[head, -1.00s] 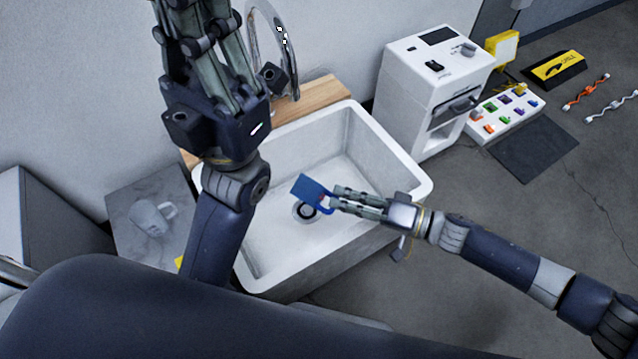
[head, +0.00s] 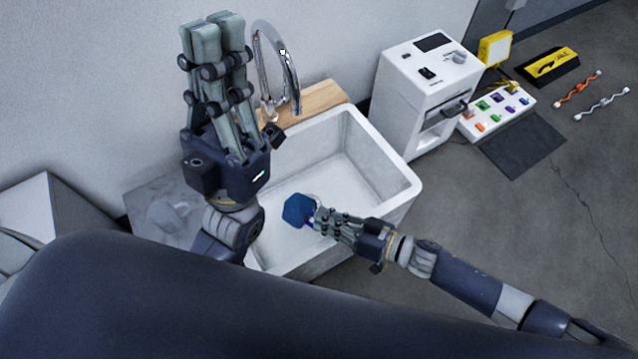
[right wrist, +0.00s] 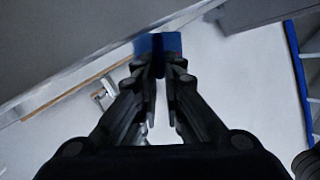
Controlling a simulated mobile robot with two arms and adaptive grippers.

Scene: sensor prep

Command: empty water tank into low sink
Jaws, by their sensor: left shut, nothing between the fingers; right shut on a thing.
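The blue water tank (head: 298,211) is over the white low sink (head: 398,195), towards its near side in the head view. My right gripper (head: 320,219) is shut on the tank and holds it tilted above the basin. In the right wrist view the blue tank (right wrist: 158,43) shows at the fingertips. The drain is hidden in the head view now. Whether any water is coming out cannot be seen. My left gripper (head: 217,25) is shut and empty, raised with its fingers pointing up, to the left of the faucet in the picture.
A chrome faucet (head: 262,75) rises from a wooden board (head: 320,97) behind the sink. A white machine (head: 405,90) stands right of the sink.

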